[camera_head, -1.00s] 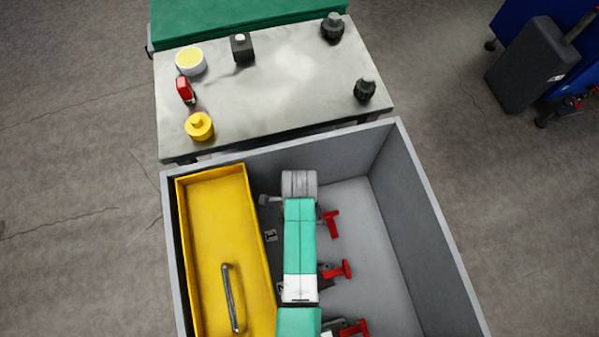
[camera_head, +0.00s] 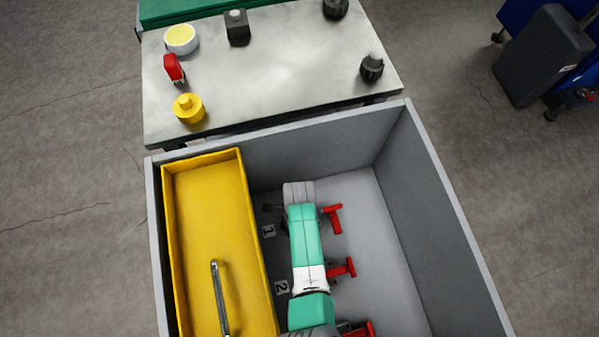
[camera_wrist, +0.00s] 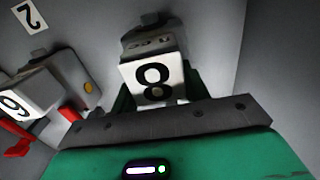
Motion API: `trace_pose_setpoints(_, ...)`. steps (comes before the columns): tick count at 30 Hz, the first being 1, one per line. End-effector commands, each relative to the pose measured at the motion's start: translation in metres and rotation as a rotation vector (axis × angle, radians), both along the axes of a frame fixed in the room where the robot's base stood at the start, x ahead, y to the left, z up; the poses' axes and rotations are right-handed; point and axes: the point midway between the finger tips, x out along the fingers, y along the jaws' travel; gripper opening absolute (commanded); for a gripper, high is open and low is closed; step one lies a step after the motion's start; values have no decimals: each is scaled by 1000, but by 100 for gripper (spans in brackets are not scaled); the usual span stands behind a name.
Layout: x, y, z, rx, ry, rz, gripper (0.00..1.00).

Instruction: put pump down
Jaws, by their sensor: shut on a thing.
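The thing in my gripper (camera_wrist: 152,105) has a white face marked 8, which I take to be the pump (camera_wrist: 155,75); a dark grey top shows behind it. In the head view my green and white arm reaches down into the grey crate (camera_head: 440,200), and the held thing cannot be made out there. A similar block (camera_wrist: 30,100) with a white face, marked 6 or 9, stands to the left with a red handle (camera_wrist: 18,140).
Red-handled units (camera_head: 333,216) stand in a row along my arm. A yellow tray (camera_head: 205,220) fills the crate's left side. The crate floor at right is clear. A table (camera_head: 270,65) with several small items stands behind.

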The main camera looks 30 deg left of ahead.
Motion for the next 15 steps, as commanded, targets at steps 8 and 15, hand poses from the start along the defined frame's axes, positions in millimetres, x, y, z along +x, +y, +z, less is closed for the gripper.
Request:
trace_pose_setpoints(8,1,0,-7,0,-1,0,0)
trace_pose_setpoints(15,0,0,-10,-1,-1,0,63)
